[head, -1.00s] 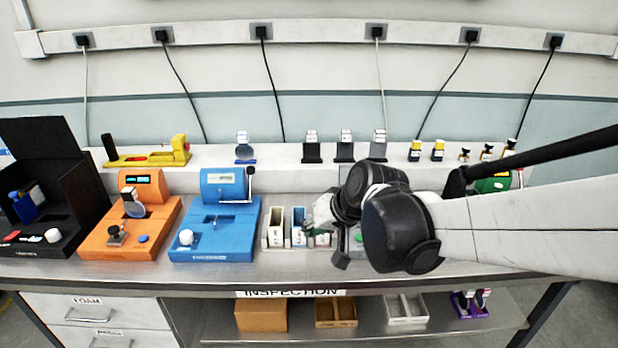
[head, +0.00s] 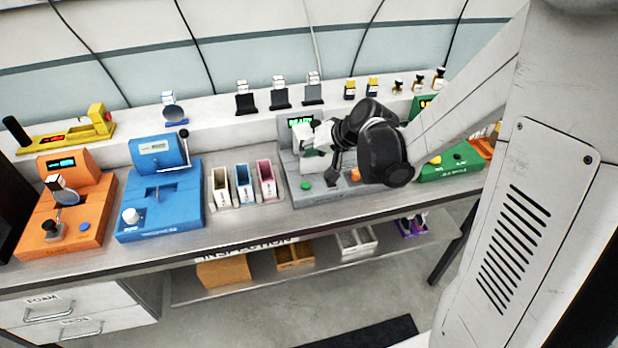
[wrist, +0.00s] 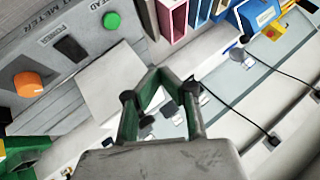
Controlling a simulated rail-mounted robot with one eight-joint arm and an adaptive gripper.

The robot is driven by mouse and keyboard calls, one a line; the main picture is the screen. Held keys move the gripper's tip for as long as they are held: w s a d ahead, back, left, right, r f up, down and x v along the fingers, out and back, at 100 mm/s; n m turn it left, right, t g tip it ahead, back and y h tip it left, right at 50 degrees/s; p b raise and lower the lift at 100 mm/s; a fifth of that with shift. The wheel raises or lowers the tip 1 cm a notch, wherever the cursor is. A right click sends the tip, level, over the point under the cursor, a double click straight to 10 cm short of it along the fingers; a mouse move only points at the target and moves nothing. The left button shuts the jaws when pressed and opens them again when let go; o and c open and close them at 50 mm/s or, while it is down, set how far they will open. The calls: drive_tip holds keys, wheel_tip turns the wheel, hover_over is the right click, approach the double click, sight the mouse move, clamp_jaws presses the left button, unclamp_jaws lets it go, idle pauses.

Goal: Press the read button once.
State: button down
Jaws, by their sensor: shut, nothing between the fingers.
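The grey meter (head: 330,190) stands on the bench, right of the small bins. Its green button (head: 305,185) is at the front left, and an orange knob (head: 355,174) is to the right. In the wrist view, the green button (wrist: 112,20) sits beside a partly cut-off label ending in "EAD". A black switch (wrist: 71,47) marked POWER lies between it and the orange knob (wrist: 28,85). The fingertip height is unclear.
Three narrow bins (head: 243,188) stand left of the meter, then a blue module (head: 160,205) and an orange module (head: 65,215). A green module (head: 452,163) is to the right. Several small items line the back ledge. The bench front is clear.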

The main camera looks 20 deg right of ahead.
sight(307, 185)
drive_tip(key=shift+f, duration=0.1)
wheel_tip(307, 185, down, 8)
drive_tip(key=b, duration=0.5)
drive_tip(key=shift+r+b, duration=0.2)
drive_tip(key=shift+b, duration=0.15)
drive_tip(key=shift+f+b, duration=0.5)
drive_tip(key=shift+f, duration=0.2)
idle(0.8)
drive_tip(key=shift+f+b, duration=0.25)
drive_tip(key=shift+b, duration=0.3)
drive_tip(key=shift+f+b, duration=0.35)
drive_tip(key=shift+b, duration=0.05)
idle(0.5)
drive_tip(key=shift+r, duration=0.15)
drive_tip(key=shift+r+p, duration=0.5)
drive_tip(key=shift+r, duration=0.15)
